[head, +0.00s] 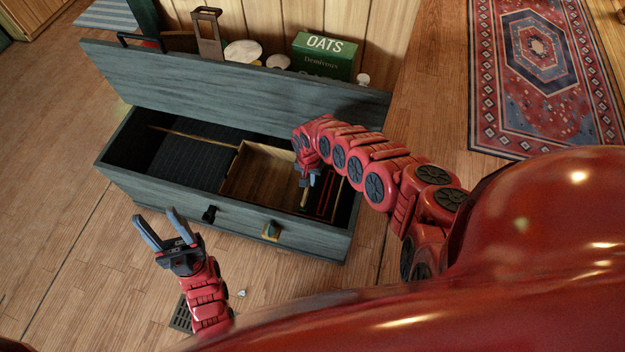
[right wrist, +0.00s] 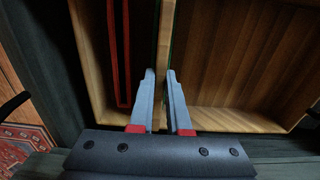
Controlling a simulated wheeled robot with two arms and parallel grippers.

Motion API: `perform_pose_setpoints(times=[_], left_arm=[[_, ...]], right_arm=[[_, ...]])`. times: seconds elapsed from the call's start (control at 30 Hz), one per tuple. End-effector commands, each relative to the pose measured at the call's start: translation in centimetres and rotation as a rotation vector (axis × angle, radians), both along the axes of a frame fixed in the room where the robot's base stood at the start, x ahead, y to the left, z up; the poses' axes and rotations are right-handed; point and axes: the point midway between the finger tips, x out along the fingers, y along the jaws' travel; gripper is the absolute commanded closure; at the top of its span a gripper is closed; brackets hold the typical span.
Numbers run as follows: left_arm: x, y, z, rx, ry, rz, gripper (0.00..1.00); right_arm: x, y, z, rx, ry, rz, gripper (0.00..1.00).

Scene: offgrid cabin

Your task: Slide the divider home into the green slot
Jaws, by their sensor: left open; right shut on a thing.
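The divider (right wrist: 164,60), a thin light-wood panel, stands on edge between the fingers of my right gripper (right wrist: 160,72), which is shut on it. In the head view my right gripper (head: 303,182) reaches into the open chest, and the divider's end (head: 304,198) shows below it. A thin green line, part of the green slot (right wrist: 174,32), runs close along the divider's right side; the divider hides the rest. I cannot tell how deep the divider sits. A red slot outline (right wrist: 120,60) lies left of it. My left gripper (head: 154,213) is open and empty in front of the chest.
The blue-grey chest (head: 130,190) has its lid (head: 230,90) raised. A wooden compartment (right wrist: 235,60) lies right of the divider in the wrist view. A green oats box (head: 323,55) stands behind the lid. The floor at the left is clear.

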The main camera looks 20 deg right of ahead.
Motion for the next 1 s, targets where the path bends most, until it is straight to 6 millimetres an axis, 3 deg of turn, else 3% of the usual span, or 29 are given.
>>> perform_pose_setpoints(times=[0.87, 0.9, 1.0], left_arm=[[0.0, 0.0, -1.8, 0.000, 0.000, 0.000, 0.50], [0.0, 0.0, -1.8, 0.000, 0.000, 0.000, 0.50], [0.0, 0.0, -1.7, 0.000, 0.000, 0.000, 0.50]], right_arm=[[0.1, 0.0, -2.3, 0.000, -0.002, 0.000, 1.00], [0.1, 0.0, -2.3, 0.000, -0.002, 0.000, 0.83], [0.1, 0.0, -2.2, 0.000, -0.001, 0.000, 0.65]])
